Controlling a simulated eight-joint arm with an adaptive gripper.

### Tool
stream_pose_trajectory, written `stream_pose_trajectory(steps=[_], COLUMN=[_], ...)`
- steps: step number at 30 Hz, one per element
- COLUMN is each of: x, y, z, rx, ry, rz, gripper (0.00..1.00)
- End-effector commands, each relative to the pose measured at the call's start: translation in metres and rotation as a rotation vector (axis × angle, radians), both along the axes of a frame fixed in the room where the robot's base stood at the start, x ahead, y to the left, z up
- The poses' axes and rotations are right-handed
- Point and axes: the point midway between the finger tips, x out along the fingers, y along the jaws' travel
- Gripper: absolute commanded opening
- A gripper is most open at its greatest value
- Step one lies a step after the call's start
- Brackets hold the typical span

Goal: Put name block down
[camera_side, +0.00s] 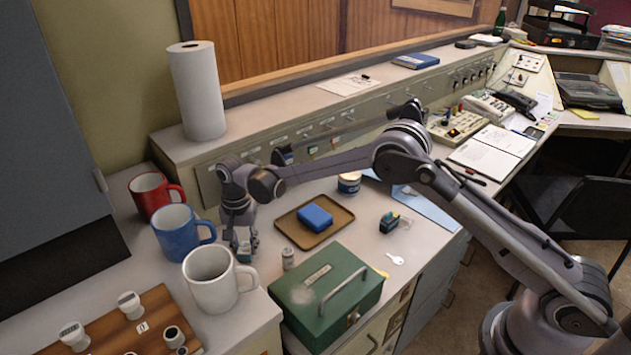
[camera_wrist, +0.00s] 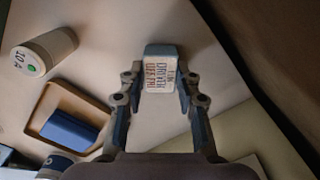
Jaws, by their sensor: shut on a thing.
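The name block (camera_wrist: 158,75) is pale with red and dark lettering on its face. It sits between the two fingers of my gripper (camera_wrist: 158,82) in the wrist view, and both fingers press on its sides. In the side view my gripper (camera_side: 242,245) points down, low over the desk, between the mugs and the wooden tray. The block is mostly hidden there by the fingers. I cannot tell whether its underside touches the desk.
A white mug (camera_side: 210,283) and a blue mug (camera_side: 175,236) stand close left of my gripper. A small canister (camera_side: 288,260), a tray (camera_side: 336,230) with a blue sponge-like block (camera_side: 316,217), and a green box (camera_side: 312,305) lie to the right.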

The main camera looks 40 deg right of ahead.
Motion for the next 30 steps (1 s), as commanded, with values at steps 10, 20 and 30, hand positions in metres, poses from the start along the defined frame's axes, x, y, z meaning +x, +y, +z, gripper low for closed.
stream_pose_trajectory(steps=[10,20,30], x=[0.0,0.0,0.0], y=[0.0,0.0,0.0], z=[-0.004,-0.004,0.02], rx=[0.0,0.0,0.0], ry=[0.0,0.0,0.0], rz=[0.0,0.0,0.0], gripper=[0.07,0.56,0.56])
